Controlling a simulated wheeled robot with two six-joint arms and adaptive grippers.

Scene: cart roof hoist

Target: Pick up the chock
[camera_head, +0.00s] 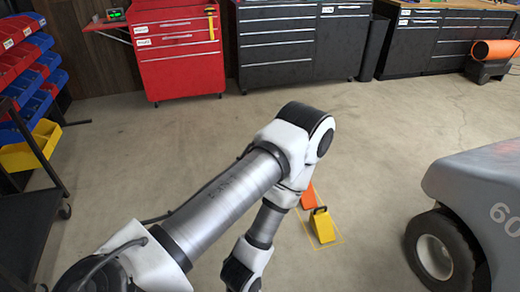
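A yellow chock (323,228) with a dark top edge sits on the concrete floor, right of the picture's middle, inside a thin yellow outline. An orange piece (308,198) lies just behind it, partly hidden by my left arm. My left arm comes in from the lower left, bends near the middle and runs back down to the bottom edge, left of the chock. Its gripper is outside the picture. My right arm and gripper do not show. No gripper is seen touching the chock.
A grey cart (480,185) with a dark wheel (440,248) stands at the right. A dark rack (40,205) with coloured bins stands at the left. A red tool cabinet (178,70) and black cabinets (275,50) line the back.

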